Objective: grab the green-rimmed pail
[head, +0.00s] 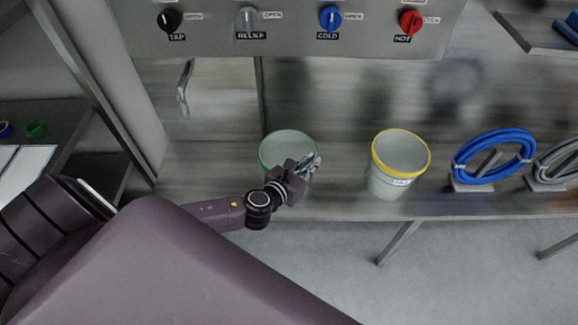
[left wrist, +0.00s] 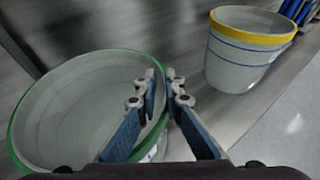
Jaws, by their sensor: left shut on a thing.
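The green-rimmed pail (head: 276,147) is a pale, open-topped bucket standing on the grey bench in the head view. It also fills the left side of the left wrist view (left wrist: 75,115). My left gripper (head: 310,163) is at the pail's right side, over its rim. In the left wrist view my left gripper (left wrist: 162,95) has one finger inside the pail and one outside, shut on the wall at the rim. The arm hides the pail's lower front. My right gripper is not in view.
A yellow-rimmed pail (head: 398,160) stands to the right, apart from the green-rimmed one. Further right are a coiled blue hose (head: 493,155) and a grey hose (head: 560,160). A panel with several knobs (head: 290,40) is behind. The bench's front edge is close.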

